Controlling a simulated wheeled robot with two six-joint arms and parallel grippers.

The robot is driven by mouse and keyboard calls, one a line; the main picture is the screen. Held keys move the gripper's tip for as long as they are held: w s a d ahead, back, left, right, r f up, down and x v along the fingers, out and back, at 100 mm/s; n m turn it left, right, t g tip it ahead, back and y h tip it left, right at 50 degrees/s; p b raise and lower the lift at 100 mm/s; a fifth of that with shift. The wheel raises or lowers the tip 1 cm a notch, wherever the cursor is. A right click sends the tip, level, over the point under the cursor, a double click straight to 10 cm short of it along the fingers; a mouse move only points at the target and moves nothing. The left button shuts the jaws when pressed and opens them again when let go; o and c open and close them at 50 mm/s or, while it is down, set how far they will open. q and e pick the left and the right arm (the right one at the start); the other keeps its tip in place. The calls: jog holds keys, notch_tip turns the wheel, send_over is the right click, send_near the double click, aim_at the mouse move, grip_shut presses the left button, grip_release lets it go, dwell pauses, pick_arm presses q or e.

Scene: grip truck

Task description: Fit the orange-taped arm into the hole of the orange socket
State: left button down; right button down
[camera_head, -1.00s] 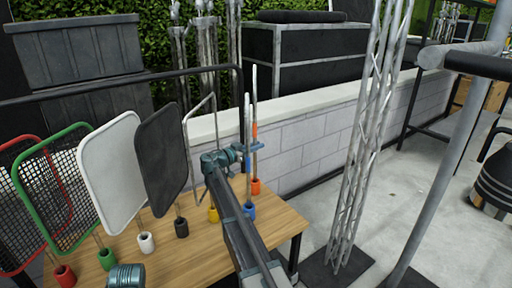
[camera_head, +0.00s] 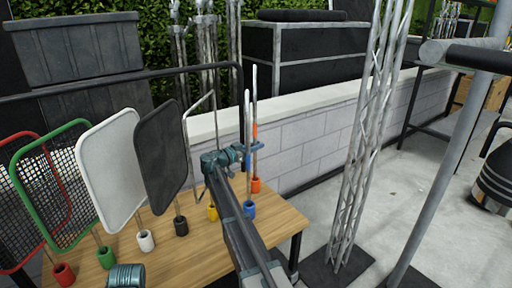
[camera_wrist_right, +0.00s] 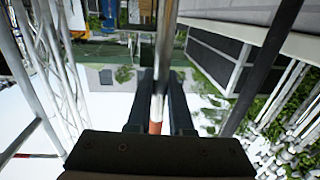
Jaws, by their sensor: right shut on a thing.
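The orange-taped arm (camera_head: 254,95) is a thin, pale, upright rod with an orange band. My right gripper (camera_head: 250,147) is shut on it; the right wrist view (camera_wrist_right: 157,100) shows the rod between the two dark fingers, with orange-red tape near the palm. The orange socket (camera_head: 256,186) stands on the wooden table's back right corner. The rod's lower end is right at or just above this socket; I cannot tell whether it is in the hole. My left gripper is not in view.
A blue-taped rod (camera_head: 247,110) stands close in front, above the blue socket (camera_head: 249,210). Yellow (camera_head: 213,213), black (camera_head: 181,227) and white (camera_head: 146,241) sockets holding framed panels line the table (camera_head: 200,255) leftward. A low block wall (camera_head: 310,140) runs behind.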

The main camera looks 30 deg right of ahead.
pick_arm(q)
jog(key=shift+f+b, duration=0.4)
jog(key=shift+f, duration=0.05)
pick_arm(e)
jog(key=shift+f, duration=0.45)
jog(key=c, duration=0.7)
grip_release()
jog(key=shift+c, duration=0.2)
